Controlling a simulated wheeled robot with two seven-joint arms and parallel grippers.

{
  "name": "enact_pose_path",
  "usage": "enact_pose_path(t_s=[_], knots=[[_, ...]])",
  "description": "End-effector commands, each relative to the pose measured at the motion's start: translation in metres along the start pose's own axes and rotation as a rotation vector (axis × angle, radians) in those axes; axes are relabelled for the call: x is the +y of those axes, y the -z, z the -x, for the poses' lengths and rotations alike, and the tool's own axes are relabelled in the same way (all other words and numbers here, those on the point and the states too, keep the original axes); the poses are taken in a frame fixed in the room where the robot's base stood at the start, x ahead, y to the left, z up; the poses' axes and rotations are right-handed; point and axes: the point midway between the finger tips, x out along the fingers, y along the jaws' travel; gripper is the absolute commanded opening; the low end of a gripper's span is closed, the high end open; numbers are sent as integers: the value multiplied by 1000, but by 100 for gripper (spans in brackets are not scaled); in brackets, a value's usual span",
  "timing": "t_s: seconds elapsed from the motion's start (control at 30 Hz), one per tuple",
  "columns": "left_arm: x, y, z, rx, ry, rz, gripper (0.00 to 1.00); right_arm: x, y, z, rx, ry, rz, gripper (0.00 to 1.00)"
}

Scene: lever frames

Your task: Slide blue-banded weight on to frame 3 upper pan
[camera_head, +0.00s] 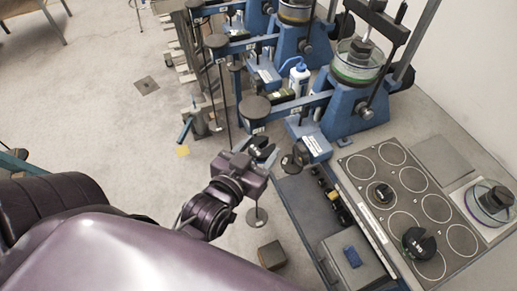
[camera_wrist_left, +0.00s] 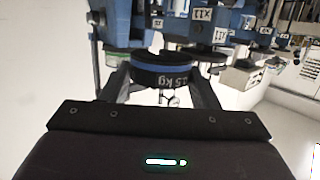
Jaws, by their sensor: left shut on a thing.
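My left gripper (camera_head: 258,158) is shut on a dark round weight (camera_head: 262,148). In the left wrist view the weight (camera_wrist_left: 163,76) sits between the two fingers, with a blue band near its top and a partly readable kg mark. In the head view the nearest blue lever frame (camera_head: 345,112) has a dark round upper pan (camera_head: 255,107) at its lever's left end. The held weight appears just below this pan in the picture; the height gap is unclear. I cannot read which frame is number 3. My right gripper is out of view.
Other blue frames stand behind, with another dark pan (camera_head: 217,41). A lower hanger plate (camera_head: 257,216) is close by my left gripper. A bench with ringed places (camera_head: 437,208) holds a slotted black weight (camera_head: 418,243) at right. Open floor (camera_head: 130,125) lies left.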

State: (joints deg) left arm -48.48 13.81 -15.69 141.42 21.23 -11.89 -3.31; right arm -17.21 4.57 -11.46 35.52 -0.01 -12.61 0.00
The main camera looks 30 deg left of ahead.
Motion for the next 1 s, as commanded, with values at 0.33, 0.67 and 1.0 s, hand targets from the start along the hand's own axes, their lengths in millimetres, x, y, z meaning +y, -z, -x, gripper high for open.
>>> enact_pose_path(t_s=[0.33,0.67,1.0], knots=[[0,-50,-27,5,10,-1,25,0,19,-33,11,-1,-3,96],[-2,-127,-72,4,27,1,25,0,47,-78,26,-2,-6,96],[-6,-243,-152,5,60,10,25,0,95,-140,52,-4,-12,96]])
